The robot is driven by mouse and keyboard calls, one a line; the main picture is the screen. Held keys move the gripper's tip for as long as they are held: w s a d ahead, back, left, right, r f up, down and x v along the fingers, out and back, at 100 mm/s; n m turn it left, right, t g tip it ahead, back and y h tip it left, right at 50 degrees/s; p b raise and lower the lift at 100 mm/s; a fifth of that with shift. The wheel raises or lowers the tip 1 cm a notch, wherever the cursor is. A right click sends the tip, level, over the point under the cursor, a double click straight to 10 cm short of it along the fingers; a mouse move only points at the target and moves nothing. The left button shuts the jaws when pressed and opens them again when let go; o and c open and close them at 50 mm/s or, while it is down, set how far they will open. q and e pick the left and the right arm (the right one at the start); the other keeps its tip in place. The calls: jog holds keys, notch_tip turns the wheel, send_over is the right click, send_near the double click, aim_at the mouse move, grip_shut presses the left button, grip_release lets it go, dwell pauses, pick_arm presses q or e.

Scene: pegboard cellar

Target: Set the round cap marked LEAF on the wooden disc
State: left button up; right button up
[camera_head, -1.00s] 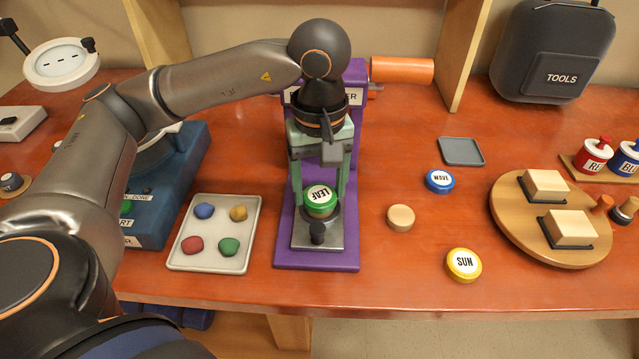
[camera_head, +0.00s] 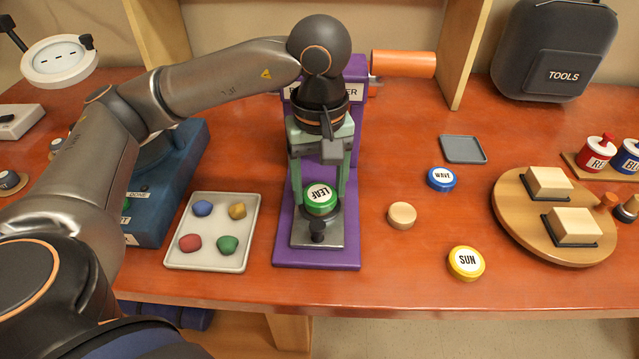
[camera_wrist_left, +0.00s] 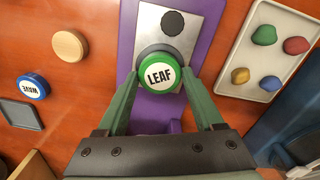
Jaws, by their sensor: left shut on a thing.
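The green round cap marked LEAF (camera_head: 320,198) sits at the metal plate of the purple press, face up. It also shows in the left wrist view (camera_wrist_left: 159,75). My left gripper (camera_head: 321,190) reaches down from above, with its two green fingers on either side of the cap, shut on it. Whether the cap is clear of the seat under it cannot be told. The wooden disc (camera_head: 402,215), small, pale and round, lies bare on the table to the right of the press. It also shows in the left wrist view (camera_wrist_left: 69,45). My right gripper is not in view.
A blue WAVE cap (camera_head: 440,179) and a yellow SUN cap (camera_head: 466,263) lie near the disc. A round board (camera_head: 511,218) with two blocks is at the right. A tray (camera_head: 207,260) of coloured lumps stands left of the purple press (camera_head: 284,250).

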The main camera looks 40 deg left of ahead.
pick_arm(q)
jog(key=o, duration=1.3)
jog(key=shift+r, duration=0.1)
jog(key=shift+r+p, duration=2.25)
jog(key=shift+r, duration=1.2)
